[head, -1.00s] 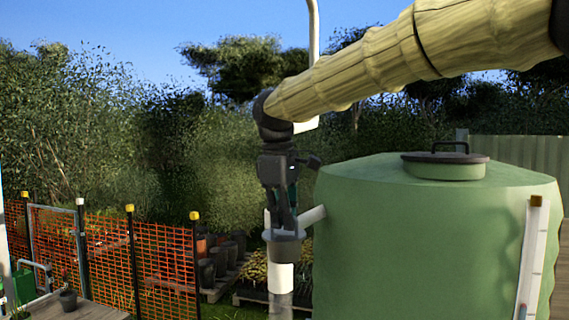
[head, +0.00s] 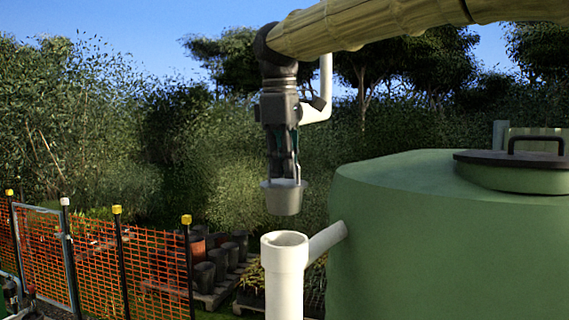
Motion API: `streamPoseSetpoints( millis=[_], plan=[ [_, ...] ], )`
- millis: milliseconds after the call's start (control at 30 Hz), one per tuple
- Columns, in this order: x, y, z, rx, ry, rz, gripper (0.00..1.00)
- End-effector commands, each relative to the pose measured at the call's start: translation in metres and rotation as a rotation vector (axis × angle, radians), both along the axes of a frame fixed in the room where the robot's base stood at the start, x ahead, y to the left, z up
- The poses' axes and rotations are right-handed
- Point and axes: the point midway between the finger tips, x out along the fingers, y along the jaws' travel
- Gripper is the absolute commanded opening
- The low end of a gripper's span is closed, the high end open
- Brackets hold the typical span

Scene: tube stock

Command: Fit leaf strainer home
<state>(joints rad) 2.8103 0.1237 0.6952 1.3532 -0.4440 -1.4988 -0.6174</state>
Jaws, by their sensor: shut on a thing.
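The leaf strainer (head: 283,201) is a small grey cup held upright below my gripper (head: 284,178). My gripper points down and is shut on the strainer's upper part. Just beneath it, the open top of a white upright pipe (head: 285,262) faces up, with a side branch running to the green tank. A small gap shows between the strainer's bottom and the pipe's rim. The strainer looks roughly over the opening in this view. I cannot tell its alignment in depth. The fingertips are partly hidden by the strainer's rim.
The large green tank (head: 430,250) with a dark handled lid (head: 515,160) fills the right. An orange mesh fence (head: 95,255) stands at left. Dark pots (head: 215,265) sit on pallets behind the pipe. Open air surrounds my gripper on the left.

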Motion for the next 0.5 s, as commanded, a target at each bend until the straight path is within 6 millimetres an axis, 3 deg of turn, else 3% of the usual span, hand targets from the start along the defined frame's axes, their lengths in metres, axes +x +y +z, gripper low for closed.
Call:
streamPoseSetpoints(
  millis=[167, 500],
  plan=[
    [-0.005, -0.002, -0.001, 0.000, -0.003, -0.003, 0.00],
    [0.004, -0.001, -0.025, -0.001, 0.003, -0.002, 0.00]
  ],
)
